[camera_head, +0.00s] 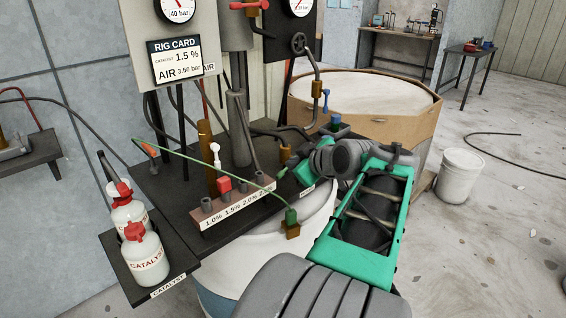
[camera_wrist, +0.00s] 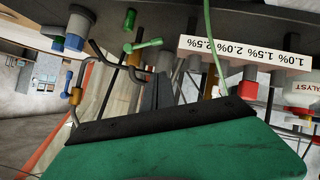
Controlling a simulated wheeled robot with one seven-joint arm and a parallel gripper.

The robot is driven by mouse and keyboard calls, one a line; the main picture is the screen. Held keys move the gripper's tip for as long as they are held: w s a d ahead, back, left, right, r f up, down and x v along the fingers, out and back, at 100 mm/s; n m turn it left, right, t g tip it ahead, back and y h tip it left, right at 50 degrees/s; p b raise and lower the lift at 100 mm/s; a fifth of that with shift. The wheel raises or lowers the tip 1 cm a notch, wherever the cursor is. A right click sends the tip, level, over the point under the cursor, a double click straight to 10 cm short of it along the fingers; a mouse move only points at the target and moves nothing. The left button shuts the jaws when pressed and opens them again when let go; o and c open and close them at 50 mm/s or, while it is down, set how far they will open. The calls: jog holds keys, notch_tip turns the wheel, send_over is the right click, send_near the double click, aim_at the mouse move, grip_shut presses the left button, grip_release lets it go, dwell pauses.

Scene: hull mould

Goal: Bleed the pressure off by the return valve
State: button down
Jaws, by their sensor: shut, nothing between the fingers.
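My gripper (camera_head: 306,172) is at the right end of the black bench, its green body by a small white label too small to read. In the wrist view, my gripper (camera_wrist: 160,120) is a green block with a black front edge, shut and empty. A green lever handle (camera_wrist: 142,45) stands just beyond that edge, apart from it in the picture. No readable label tells me whether it is the return valve. A blue-handled valve (camera_head: 326,98) hangs on a bent pipe; it also shows in the wrist view (camera_wrist: 67,82).
Catalyst bottles (camera_head: 145,257) stand on a side shelf. A percentage strip (camera_head: 238,207) lies along the bench front. A green hose ends at a brass fitting (camera_head: 292,230) above a white tub. Gauges (camera_head: 180,10) hang behind.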

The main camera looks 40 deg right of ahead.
jog(key=x, duration=0.3)
jog(key=s+f+x, duration=0.1)
jog(key=x, duration=0.3)
jog(key=f+p+x, duration=0.1)
jog(key=x, duration=0.3)
jog(key=shift+s+d, duration=0.2)
jog(key=shift+d, duration=0.2)
